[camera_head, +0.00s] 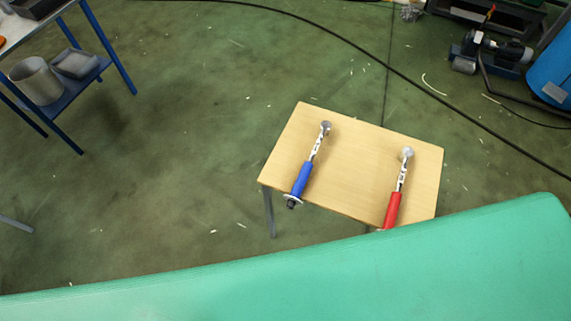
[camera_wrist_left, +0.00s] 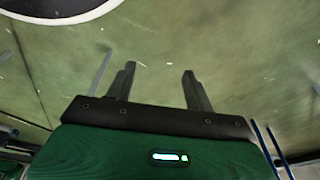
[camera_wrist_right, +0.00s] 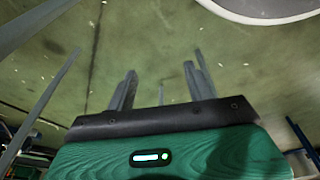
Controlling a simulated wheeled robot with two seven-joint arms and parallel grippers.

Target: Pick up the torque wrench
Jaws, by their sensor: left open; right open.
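Two ratchet-type wrenches lie apart on a small light wooden table (camera_head: 345,160) in the head view. One has a blue handle (camera_head: 302,180), with its round metal head toward the far edge and its handle end overhanging the near edge. The other has a red handle (camera_head: 392,211); the green surface in front partly hides its near end. I cannot tell by looks which is the torque wrench. My left gripper (camera_wrist_left: 159,70) is open and empty in the left wrist view. My right gripper (camera_wrist_right: 162,72) is open and empty in the right wrist view. Neither shows in the head view.
A blue-framed shelf unit (camera_head: 110,45) with a metal pot (camera_head: 36,80) stands at the upper left. A black cable (camera_head: 400,72) crosses the floor behind the table. Machinery (camera_head: 490,52) and a blue drum (camera_head: 552,75) are at the upper right. Floor left of the table is clear.

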